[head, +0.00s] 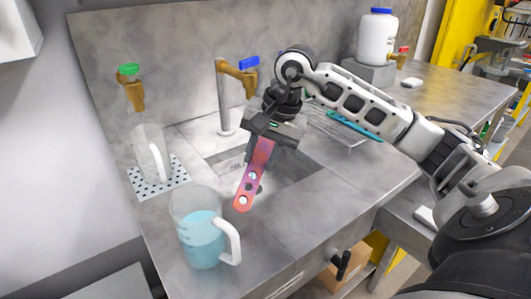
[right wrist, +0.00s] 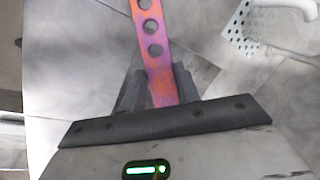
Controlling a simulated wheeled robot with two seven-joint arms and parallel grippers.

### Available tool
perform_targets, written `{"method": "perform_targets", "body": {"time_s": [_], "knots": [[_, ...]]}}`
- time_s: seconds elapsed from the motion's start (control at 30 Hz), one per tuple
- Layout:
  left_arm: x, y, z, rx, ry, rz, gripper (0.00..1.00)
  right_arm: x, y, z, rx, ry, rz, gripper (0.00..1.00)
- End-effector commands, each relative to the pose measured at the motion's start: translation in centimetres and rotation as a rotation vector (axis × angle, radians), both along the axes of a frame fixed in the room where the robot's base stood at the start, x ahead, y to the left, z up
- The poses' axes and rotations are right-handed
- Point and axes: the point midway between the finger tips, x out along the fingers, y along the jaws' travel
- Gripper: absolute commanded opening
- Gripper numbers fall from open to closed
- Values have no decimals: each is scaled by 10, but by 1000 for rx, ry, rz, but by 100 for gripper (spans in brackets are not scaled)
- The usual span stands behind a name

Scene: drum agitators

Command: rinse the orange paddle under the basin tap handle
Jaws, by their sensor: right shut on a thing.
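The orange paddle (head: 256,172) is a flat bar with several holes, streaked with purple and pink. My right gripper (head: 266,138) is shut on its upper end, and the paddle hangs tilted, its free end down and to the left. In the right wrist view the paddle (right wrist: 158,55) stands out between the fingers (right wrist: 157,88). The basin (head: 298,172) is sunk in the grey counter below the paddle. The basin tap, brass on a steel post, has a blue handle (head: 249,62), just left of my right wrist. I see no water running. My left gripper is out of view.
A jug of blue liquid (head: 202,242) stands close in front of the paddle. A clear jug (head: 149,150) stands on a perforated mat (head: 174,184) under a green-handled tap (head: 129,71). A teal bar (head: 355,127) lies behind my right arm. A white container (head: 377,38) stands back right.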

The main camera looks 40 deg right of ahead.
Motion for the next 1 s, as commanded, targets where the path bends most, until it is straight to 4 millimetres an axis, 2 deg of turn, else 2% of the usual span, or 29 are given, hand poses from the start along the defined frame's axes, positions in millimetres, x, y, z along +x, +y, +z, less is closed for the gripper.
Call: {"method": "perform_targets", "body": {"time_s": [0.5,1.0], "knots": [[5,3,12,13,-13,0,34,49,-15,-9,2,0,1,9],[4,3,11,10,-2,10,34,91,-28,-19,0,1,1,9]]}}
